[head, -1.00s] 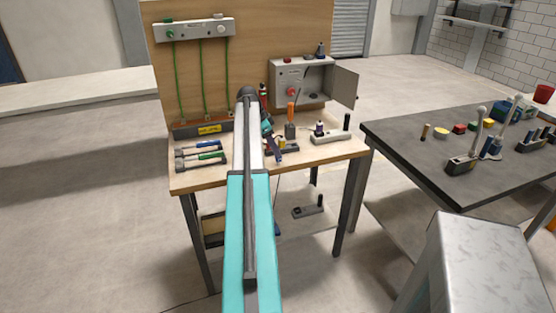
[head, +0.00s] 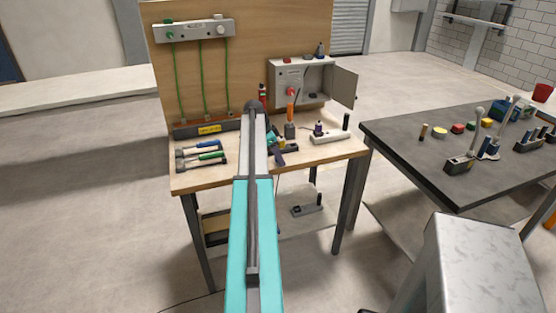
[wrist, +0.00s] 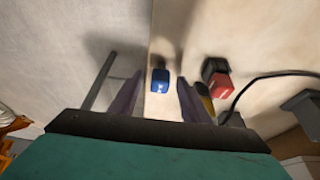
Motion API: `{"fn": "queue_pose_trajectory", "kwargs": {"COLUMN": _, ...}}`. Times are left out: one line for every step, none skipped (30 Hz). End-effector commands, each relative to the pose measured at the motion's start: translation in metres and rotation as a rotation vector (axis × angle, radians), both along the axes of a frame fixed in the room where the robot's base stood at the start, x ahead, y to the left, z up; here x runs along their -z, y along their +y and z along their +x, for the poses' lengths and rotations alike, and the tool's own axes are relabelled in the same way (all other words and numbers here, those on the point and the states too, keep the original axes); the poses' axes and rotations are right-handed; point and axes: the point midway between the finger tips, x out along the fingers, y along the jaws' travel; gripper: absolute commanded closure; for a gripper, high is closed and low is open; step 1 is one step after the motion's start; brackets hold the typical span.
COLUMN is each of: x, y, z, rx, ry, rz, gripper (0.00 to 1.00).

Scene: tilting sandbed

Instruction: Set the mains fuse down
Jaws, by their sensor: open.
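My gripper (wrist: 160,88) is open in the wrist view, its two purple fingers spread apart. A small blue piece (wrist: 160,78) shows between the fingertips, with a gap on each side. I cannot tell for certain whether this piece is the mains fuse. In the head view my gripper (head: 279,158) is low over the right half of the wooden workbench (head: 215,180), partly hidden by my arm. The blue piece cannot be made out there.
A red block with a black base (wrist: 220,82) and a black cable (wrist: 255,80) lie right of the fingers. A dark table (head: 400,150) stands to the right.

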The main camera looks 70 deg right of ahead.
Motion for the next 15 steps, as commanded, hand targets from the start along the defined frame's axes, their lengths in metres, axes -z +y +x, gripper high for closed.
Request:
{"fn": "queue_pose_trajectory", "kwargs": {"x": -0.0001, "y": 0.0000, "z": 0.0003, "rx": 0.000, "ry": 0.000, "rz": 0.000, "gripper": 0.57}}
{"fn": "queue_pose_trajectory", "kwargs": {"x": -0.0001, "y": 0.0000, "z": 0.0003, "rx": 0.000, "ry": 0.000, "rz": 0.000, "gripper": 0.57}}
{"fn": "queue_pose_trajectory", "kwargs": {"x": -0.0003, "y": -0.0001, "z": 0.0002, "rx": 0.000, "ry": 0.000, "rz": 0.000, "gripper": 0.57}}
{"fn": "queue_pose_trajectory", "kwargs": {"x": -0.0003, "y": -0.0001, "z": 0.0002, "rx": 0.000, "ry": 0.000, "rz": 0.000, "gripper": 0.57}}
{"fn": "queue_pose_trajectory", "kwargs": {"x": -0.0003, "y": 0.0000, "z": 0.0002, "rx": 0.000, "ry": 0.000, "rz": 0.000, "gripper": 0.57}}
{"fn": "queue_pose_trajectory", "kwargs": {"x": -0.0003, "y": 0.0000, "z": 0.0002, "rx": 0.000, "ry": 0.000, "rz": 0.000, "gripper": 0.57}}
{"fn": "queue_pose_trajectory", "kwargs": {"x": -0.0003, "y": 0.0000, "z": 0.0002, "rx": 0.000, "ry": 0.000, "rz": 0.000, "gripper": 0.57}}
{"fn": "queue_pose_trajectory", "kwargs": {"x": -0.0003, "y": 0.0000, "z": 0.0002, "rx": 0.000, "ry": 0.000, "rz": 0.000, "gripper": 0.57}}
{"fn": "queue_pose_trajectory", "kwargs": {"x": -0.0004, "y": 0.0000, "z": 0.0002, "rx": 0.000, "ry": 0.000, "rz": 0.000, "gripper": 0.62}}
{"fn": "queue_pose_trajectory", "kwargs": {"x": -0.0004, "y": 0.0000, "z": 0.0001, "rx": 0.000, "ry": 0.000, "rz": 0.000, "gripper": 0.67}}
{"fn": "queue_pose_trajectory", "kwargs": {"x": -0.0004, "y": 0.0000, "z": 0.0001, "rx": 0.000, "ry": 0.000, "rz": 0.000, "gripper": 0.72}}
{"fn": "queue_pose_trajectory", "kwargs": {"x": -0.0004, "y": 0.0000, "z": 0.0001, "rx": 0.000, "ry": 0.000, "rz": 0.000, "gripper": 0.79}}
{"fn": "queue_pose_trajectory", "kwargs": {"x": -0.0004, "y": 0.0000, "z": 0.0001, "rx": 0.000, "ry": 0.000, "rz": 0.000, "gripper": 0.84}}
{"fn": "queue_pose_trajectory", "kwargs": {"x": -0.0004, "y": 0.0000, "z": 0.0001, "rx": 0.000, "ry": 0.000, "rz": 0.000, "gripper": 0.89}}
{"fn": "queue_pose_trajectory", "kwargs": {"x": -0.0004, "y": 0.0000, "z": 0.0001, "rx": 0.000, "ry": 0.000, "rz": 0.000, "gripper": 0.96}}
